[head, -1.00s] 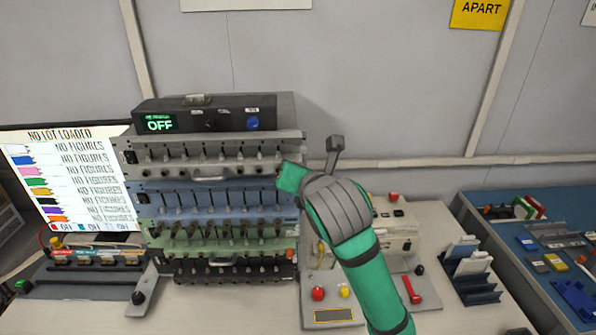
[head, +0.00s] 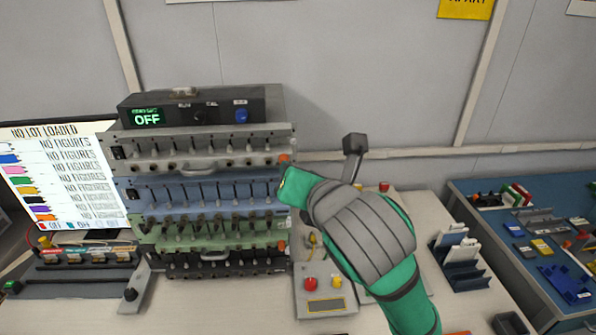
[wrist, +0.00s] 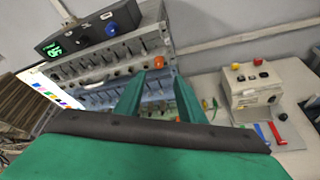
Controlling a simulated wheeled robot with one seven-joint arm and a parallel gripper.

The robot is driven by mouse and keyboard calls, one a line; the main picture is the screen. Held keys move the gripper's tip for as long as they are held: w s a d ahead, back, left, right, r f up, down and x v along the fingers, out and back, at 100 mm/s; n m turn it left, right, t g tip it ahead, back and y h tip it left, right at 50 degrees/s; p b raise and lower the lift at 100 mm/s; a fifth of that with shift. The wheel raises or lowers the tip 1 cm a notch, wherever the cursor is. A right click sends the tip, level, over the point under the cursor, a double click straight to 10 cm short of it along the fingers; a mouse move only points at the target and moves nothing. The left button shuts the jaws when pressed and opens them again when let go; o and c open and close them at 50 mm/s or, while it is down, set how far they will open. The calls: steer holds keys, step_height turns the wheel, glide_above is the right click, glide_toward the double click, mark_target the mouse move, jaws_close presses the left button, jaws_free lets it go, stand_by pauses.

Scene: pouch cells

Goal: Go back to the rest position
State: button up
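My arm reaches in from the lower right in the head view, with a green sleeve and a grey wrist section. My gripper (head: 285,186) is at its end, in front of the right edge of the rack (head: 205,215) of grey, blue and green drawers. In the wrist view my gripper (wrist: 160,78) shows two green fingers standing apart, with nothing between them. The rack (wrist: 110,75) lies beyond the fingers there. Any gap between the fingertips and the rack is hard to judge.
A black box reading OFF (head: 190,108) tops the rack. A monitor (head: 65,178) stands left. A panel with red and yellow buttons (head: 325,300) lies below my arm. A dark slotted holder (head: 465,270) and a blue table (head: 510,262) are at right.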

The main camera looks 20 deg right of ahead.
stand_by(0.4)
steer(key=w+a+f+m+t+y, duration=0.3)
steer(key=w+a+f+m, duration=0.2)
steer(key=a+f+m, duration=0.35)
steer(key=s+a+f+m+h, duration=0.1)
steer(key=s+a+f+m, duration=0.15)
steer(key=f+m, duration=0.5)
steer(key=s+a+f+m+h, duration=0.1)
steer(key=s+a+f+m, duration=0.3)
steer(key=f, duration=0.6)
steer(key=s+a+f+m+g+h, duration=0.1)
steer(key=s+a+f+m, duration=0.2)
steer(key=s+f+m, duration=0.8)
steer(key=s+f+n, duration=0.1)
steer(key=s+f, duration=0.1)
steer(key=s, duration=0.8)
steer(key=s+f+y, duration=0.1)
steer(key=s+f, duration=0.1)
steer(key=s, duration=0.9)
steer(key=shift+a+f+n+g, duration=0.25)
steer(key=shift+a+n+g, duration=0.05)
steer(key=shift+n, duration=0.1)
